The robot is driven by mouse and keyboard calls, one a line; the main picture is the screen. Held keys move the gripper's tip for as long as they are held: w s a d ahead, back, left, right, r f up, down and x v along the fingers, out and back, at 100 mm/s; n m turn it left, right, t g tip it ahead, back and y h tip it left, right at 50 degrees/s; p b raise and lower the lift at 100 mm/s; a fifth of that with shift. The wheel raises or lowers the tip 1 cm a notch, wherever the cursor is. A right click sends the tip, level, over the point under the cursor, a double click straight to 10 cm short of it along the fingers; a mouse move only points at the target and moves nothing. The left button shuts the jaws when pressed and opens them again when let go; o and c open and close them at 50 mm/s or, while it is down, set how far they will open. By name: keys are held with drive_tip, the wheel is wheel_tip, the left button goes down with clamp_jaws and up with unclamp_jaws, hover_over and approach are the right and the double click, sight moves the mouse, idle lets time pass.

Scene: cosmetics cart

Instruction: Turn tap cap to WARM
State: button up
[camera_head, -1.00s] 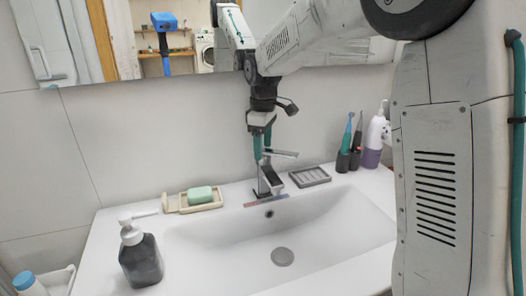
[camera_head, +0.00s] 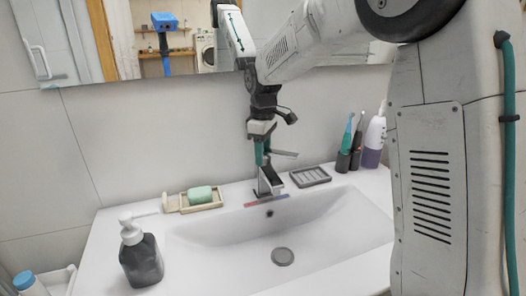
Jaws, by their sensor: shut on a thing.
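My gripper (camera_head: 263,157) comes down from above with green fingers and is shut on the tap cap. The exact contact is small and partly hidden by the fingers. A red and blue strip (camera_head: 266,201) lies at the foot of the tap, its red end at left and blue end at right.
A soap dish with green soap (camera_head: 200,195) is left of the tap. A dark pump bottle (camera_head: 141,262) stands front left. A grey tray (camera_head: 310,177), toothbrushes (camera_head: 350,150) and a purple bottle (camera_head: 374,140) are at right. The basin (camera_head: 330,225) is empty.

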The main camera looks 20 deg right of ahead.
drive_tip(key=m, duration=0.3)
drive_tip(key=shift+m, duration=0.4)
drive_tip(key=shift+r+m, duration=0.1)
drive_tip(key=shift+m, duration=1.8)
drive_tip(key=o, duration=1.4)
wheel_tip(320, 180, up, 8)
drive_tip(key=shift+w+f, duration=0.1)
drive_tip(key=shift+f, duration=0.05)
